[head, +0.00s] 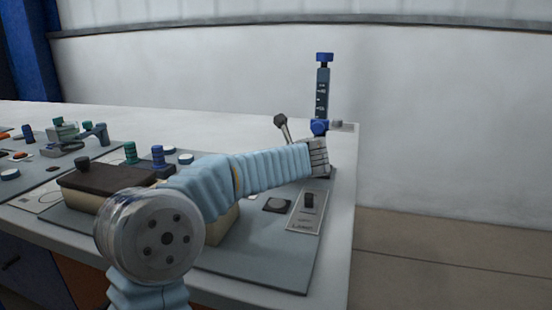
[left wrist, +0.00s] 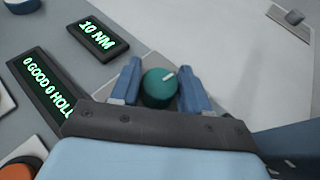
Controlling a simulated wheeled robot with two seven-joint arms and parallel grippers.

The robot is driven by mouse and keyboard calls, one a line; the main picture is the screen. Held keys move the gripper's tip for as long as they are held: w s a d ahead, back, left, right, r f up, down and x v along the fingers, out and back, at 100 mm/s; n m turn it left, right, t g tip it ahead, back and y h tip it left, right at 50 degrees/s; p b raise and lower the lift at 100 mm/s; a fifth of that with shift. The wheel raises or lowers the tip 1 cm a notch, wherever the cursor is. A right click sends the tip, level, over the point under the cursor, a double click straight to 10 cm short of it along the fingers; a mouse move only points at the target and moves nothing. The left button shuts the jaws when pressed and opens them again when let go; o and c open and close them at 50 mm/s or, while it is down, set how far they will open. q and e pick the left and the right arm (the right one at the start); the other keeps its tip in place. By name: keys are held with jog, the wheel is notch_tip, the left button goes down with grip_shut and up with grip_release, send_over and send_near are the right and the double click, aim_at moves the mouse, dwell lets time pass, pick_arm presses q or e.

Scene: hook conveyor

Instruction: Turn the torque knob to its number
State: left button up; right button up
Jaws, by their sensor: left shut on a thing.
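A small dark display (left wrist: 98,39) left of the knob reads "10 NM" in green. In the head view my left arm reaches across the bench; its fingers and the knob cannot be made out there. My right gripper is not in view.
A longer display (left wrist: 48,88) shows green "0 GOOD 0 HOL" text, partly cut off by my gripper. An orange button (left wrist: 17,171) lies near the lower left corner. In the head view a blue-capped column (head: 322,92) stands beyond my arm, with a lever (head: 281,122) beside it.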

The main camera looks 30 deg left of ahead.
pick_arm(q)
jog(key=m+t+h+p, duration=0.1)
jog(key=m+t+h, duration=0.1)
jog(key=m, duration=0.1)
jog(key=shift+a+r+t+h, duration=0.1)
jog(key=shift+r+t+h, duration=0.05)
jog(key=shift+t+h, duration=0.2)
jog(key=m+t+h+p, duration=0.1)
jog(key=m+h+p, duration=0.1)
jog(key=shift+m+h, duration=0.35)
jog(key=shift+m, duration=0.05)
jog(key=shift+m+t+h+p, duration=0.35)
jog(key=shift+m+h+p, duration=0.35)
jog(key=shift+h, duration=0.1)
jog(key=o, duration=1)
jog(key=p+v, duration=0.1)
jog(key=v, duration=1.2)
jog(key=shift+s, duration=0.4)
